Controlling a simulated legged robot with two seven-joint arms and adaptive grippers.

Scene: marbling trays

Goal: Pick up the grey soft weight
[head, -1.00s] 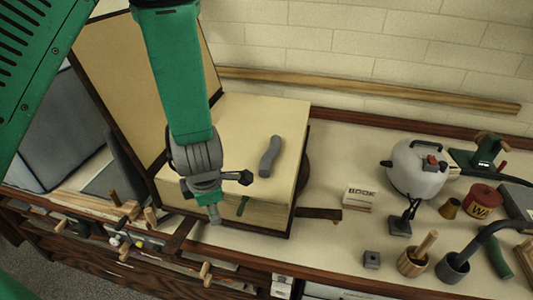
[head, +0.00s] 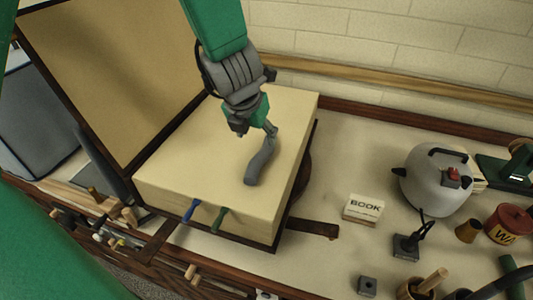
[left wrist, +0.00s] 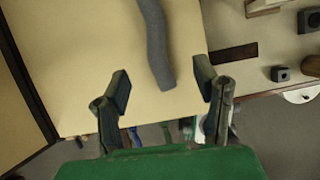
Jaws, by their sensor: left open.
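The grey soft weight (head: 262,163) is a long, slightly bent roll lying on top of a cream block of sheets in an open wooden case (head: 286,212). My left gripper (head: 257,132) is over the block at the far end of the weight, its fingers apart. In the left wrist view, the weight (left wrist: 156,45) reaches down between the two open fingers of my left gripper (left wrist: 161,88). No finger is seen closed on it. My right gripper is not in view.
The raised lid (head: 110,75) stands left of the block. Blue (head: 191,209) and green (head: 219,218) tabs stick out at its front. A book box (head: 363,208), a white kettle-like pot (head: 435,180) and tools stand to the right.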

